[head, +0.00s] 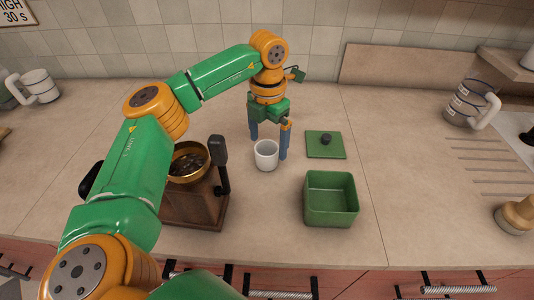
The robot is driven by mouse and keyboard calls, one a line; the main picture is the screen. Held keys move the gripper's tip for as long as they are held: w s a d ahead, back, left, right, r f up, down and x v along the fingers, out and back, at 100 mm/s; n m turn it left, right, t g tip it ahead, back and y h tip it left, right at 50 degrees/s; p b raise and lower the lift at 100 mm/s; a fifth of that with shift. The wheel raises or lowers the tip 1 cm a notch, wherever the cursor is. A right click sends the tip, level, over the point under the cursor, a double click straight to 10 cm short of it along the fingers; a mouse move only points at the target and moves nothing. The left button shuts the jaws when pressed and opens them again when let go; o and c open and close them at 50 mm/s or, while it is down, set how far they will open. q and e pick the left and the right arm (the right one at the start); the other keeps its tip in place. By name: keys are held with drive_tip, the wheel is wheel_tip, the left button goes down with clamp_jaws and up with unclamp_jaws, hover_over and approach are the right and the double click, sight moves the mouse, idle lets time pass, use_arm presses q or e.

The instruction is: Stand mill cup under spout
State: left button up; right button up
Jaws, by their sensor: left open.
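A small white cup (266,156) stands upright on the counter right of the mill. My left gripper (269,142) points down at the cup with its fingers open. The fingers are on either side of the cup's far part; I cannot tell whether they touch it. The mill (197,207) is a wooden box with a brass bowl (188,160) of dark beans on top and a dark upright handle (219,155) at its right. My left arm hides part of the mill's left side, and I cannot make out its spout. My right gripper is out of view.
An open green box (331,205) stands right of the mill, with a green knobbed lid (325,146) flat behind it. Mugs stand at far left (39,86) and right (468,103). A wooden-handled tool (516,215) is at right. Counter between cup and box is clear.

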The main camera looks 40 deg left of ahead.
sight(267, 148)
use_arm(q)
drive_tip(key=f, duration=0.3)
drive_tip(key=shift+a+p, duration=0.25)
drive_tip(key=shift+p, duration=0.05)
drive_tip(key=shift+f, duration=0.3)
drive_tip(key=c, duration=1.3)
drive_tip(key=shift+r, duration=0.6)
drive_tip(key=d+r, duration=0.4)
drive_tip(key=w+d+r, duration=0.1)
drive_tip(key=d+r, duration=0.3)
drive_tip(key=d, duration=0.1)
drive_tip(key=d+r+b, duration=0.1)
drive_tip(key=d+r, duration=0.2)
drive_tip(key=d, duration=0.2)
drive_tip(key=shift+w+r, duration=0.35)
drive_tip(key=shift+r, duration=0.05)
